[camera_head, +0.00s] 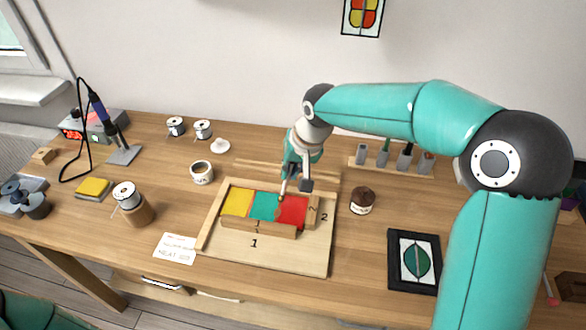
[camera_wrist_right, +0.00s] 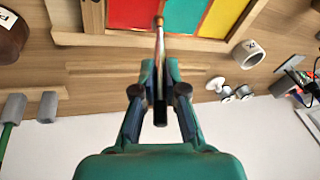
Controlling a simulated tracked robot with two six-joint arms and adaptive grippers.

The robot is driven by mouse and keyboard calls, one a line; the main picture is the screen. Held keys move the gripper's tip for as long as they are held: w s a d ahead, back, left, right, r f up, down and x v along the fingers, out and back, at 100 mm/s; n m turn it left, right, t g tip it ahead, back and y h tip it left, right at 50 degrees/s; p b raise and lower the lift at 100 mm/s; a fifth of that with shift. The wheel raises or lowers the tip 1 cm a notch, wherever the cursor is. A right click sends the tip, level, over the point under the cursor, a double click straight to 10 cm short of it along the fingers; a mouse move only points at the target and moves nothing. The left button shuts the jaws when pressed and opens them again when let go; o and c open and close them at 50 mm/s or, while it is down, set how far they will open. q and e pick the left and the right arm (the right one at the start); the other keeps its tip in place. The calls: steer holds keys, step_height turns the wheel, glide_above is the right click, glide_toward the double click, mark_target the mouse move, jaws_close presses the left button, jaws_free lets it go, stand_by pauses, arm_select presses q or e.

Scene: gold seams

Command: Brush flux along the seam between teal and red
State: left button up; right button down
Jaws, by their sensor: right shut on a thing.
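The teal piece (camera_head: 264,206) lies between the yellow piece (camera_head: 237,202) and the red piece (camera_head: 291,211) on a wooden board (camera_head: 290,256). My right gripper (camera_head: 296,180) is shut on a brush with a dark handle, and the brush (camera_wrist_right: 159,55) points at the glass. Its tip is at or just above the teal and red seam; I cannot tell whether it touches. In the right wrist view the red (camera_wrist_right: 132,12) and teal (camera_wrist_right: 184,14) pieces lie on either side of the tip. A dark jar (camera_head: 362,201) stands right of the board. My left gripper is not in view.
Wooden strips edge the pieces. A white mug (camera_head: 202,173) stands behind the board, a tool rack (camera_head: 392,165) at the back right. A framed leaf panel (camera_head: 414,261) lies right, a note card (camera_head: 175,248) left. A soldering iron (camera_head: 98,108) stands at the far left.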

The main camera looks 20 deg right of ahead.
steer(key=shift+s+a+b, duration=0.65)
steer(key=shift+s+b, duration=0.1)
steer(key=shift+s, duration=0.2)
stand_by(0.3)
steer(key=shift+s+a+b, duration=0.65)
steer(key=shift+s+a, duration=0.05)
steer(key=shift+s, duration=0.35)
steer(key=shift+s+a+b, duration=0.6)
steer(key=shift+s+a, duration=0.05)
steer(key=shift+s, duration=0.35)
stand_by(1.0)
stand_by(0.4)
step_height(320, 180, up, 6)
steer(key=p, duration=0.4)
steer(key=shift+p, duration=0.35)
